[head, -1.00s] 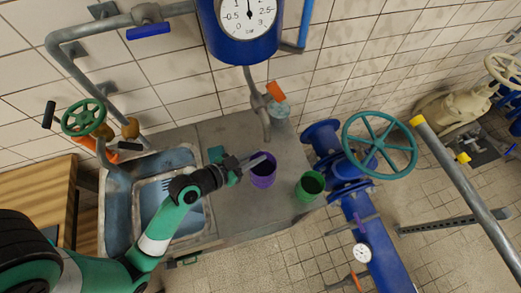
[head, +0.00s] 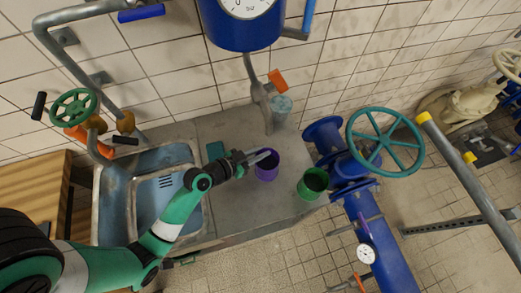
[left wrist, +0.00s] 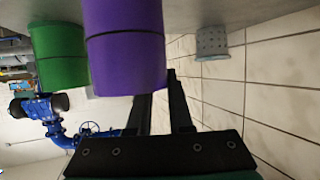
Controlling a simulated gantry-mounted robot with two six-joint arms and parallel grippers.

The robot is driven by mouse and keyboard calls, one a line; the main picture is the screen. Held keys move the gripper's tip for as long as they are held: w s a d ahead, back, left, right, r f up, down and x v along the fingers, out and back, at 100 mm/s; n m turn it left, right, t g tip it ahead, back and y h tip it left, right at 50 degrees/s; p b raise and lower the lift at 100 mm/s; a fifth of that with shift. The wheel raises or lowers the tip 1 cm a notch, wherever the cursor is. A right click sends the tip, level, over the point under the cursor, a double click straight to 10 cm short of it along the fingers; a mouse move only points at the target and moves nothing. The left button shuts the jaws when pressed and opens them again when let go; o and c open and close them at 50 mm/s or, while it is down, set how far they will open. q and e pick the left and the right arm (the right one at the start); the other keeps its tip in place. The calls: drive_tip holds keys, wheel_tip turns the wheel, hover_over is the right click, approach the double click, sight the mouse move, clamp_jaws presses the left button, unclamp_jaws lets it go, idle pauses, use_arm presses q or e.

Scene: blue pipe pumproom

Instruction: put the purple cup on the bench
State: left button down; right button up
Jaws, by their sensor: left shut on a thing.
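The purple cup (head: 266,168) is upright at the grey worktop (head: 235,205), right of the sink. My left gripper (head: 256,158) is shut on its rim side from the left. In the left wrist view, the purple cup (left wrist: 125,50) fills the upper middle, with the dark fingers (left wrist: 165,105) at its edge. That view is turned over, with the worktop (left wrist: 270,10) along the top. I cannot tell whether the cup's base touches the worktop. A wooden top (head: 30,180) stands at the far left. My right gripper is not in view.
A green cup (head: 311,186) stands close right of the purple one. A grey-blue cup (head: 282,106) is behind, near the wall. The sink (head: 165,192) lies left. Blue pipework with a teal handwheel (head: 385,142) borders the worktop's right side.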

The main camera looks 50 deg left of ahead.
use_arm(q)
drive_tip(key=c, duration=0.8)
unclamp_jaws()
drive_tip(key=shift+r, duration=0.1)
drive_tip(key=p+v, duration=0.1)
drive_tip(key=v, duration=1.1)
